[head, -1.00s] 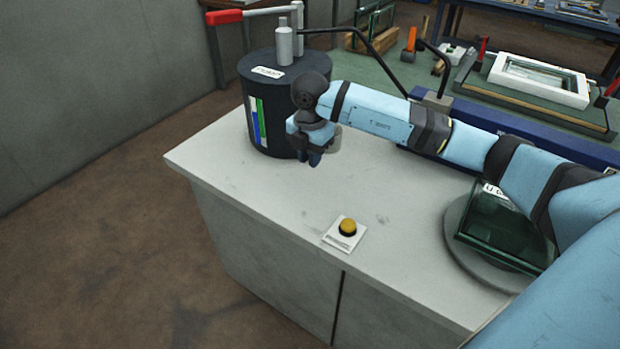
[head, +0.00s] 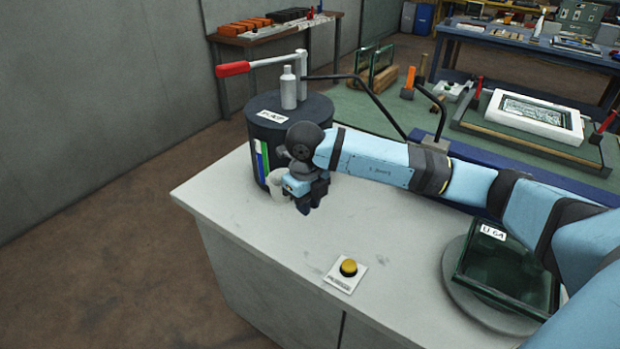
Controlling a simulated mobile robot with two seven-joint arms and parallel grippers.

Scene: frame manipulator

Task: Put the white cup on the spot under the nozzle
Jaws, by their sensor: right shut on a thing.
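The white cup (head: 277,184) is at the left side of my right gripper (head: 305,200), beside the front of the dark drum. My right gripper is shut on the cup, over the back left part of the pale counter. Its dark wrist and fingers hide part of the cup. I cannot tell whether the cup touches the counter. I cannot make out the nozzle or the spot under it; my right arm crosses the area behind. My left gripper is not in view.
The dark drum (head: 318,112) carries a red-handled lever (head: 233,69) and a bent black pipe (head: 380,103). A yellow button (head: 348,267) sits near the counter's front edge.

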